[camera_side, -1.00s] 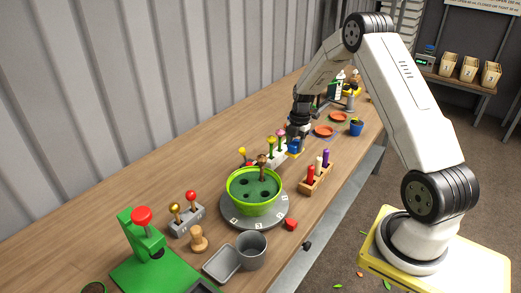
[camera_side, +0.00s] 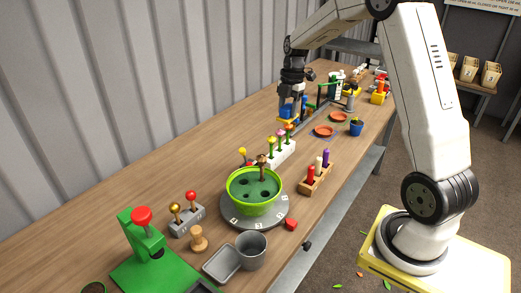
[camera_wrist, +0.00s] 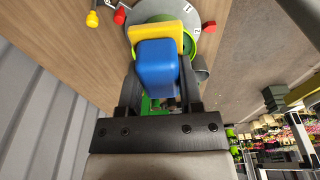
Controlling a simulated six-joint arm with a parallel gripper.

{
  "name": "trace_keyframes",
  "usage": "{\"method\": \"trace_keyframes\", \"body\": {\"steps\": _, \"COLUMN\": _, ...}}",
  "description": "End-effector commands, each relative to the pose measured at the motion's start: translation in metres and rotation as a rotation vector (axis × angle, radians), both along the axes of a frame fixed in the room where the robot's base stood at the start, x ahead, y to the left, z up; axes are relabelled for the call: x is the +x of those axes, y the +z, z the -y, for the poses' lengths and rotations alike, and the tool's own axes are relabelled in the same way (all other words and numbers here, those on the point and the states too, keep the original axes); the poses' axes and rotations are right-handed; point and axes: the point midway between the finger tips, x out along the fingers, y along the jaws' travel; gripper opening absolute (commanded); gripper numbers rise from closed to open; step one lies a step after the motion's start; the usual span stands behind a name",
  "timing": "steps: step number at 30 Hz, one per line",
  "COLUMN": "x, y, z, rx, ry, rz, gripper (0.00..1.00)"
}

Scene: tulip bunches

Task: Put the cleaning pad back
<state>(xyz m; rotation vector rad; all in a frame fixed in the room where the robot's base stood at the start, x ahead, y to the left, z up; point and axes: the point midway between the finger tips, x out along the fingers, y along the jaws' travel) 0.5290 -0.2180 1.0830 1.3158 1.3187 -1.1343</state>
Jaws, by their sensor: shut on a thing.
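The cleaning pad (camera_side: 286,117) is a blue block with a yellow layer under it. My gripper (camera_side: 290,105) is shut on it and holds it above the table, beyond the row of tulip-like picks. In the wrist view the blue part (camera_wrist: 157,68) sits between the two dark fingers of my gripper (camera_wrist: 159,82), with the yellow layer (camera_wrist: 163,36) at its far end. The place where the pad belongs cannot be told from these frames.
A green bowl (camera_side: 233,205) stands on a grey numbered turntable (camera_side: 227,218) nearer the camera. The left wood is bare.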

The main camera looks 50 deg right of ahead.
Motion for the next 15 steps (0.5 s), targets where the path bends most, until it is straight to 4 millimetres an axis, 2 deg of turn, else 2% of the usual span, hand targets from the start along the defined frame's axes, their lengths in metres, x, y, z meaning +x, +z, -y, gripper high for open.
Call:
{"method": "trace_keyframes", "body": {"steps": 8, "x": -0.004, "y": 0.005, "z": -0.083, "rx": -0.003, "ry": 0.010, "rz": 0.001, "gripper": 0.00}}
{"method": "trace_keyframes", "body": {"steps": 15, "x": -0.026, "y": 0.006, "z": -0.162, "rx": -0.003, "ry": 0.008, "rz": 0.004, "gripper": 0.00}}
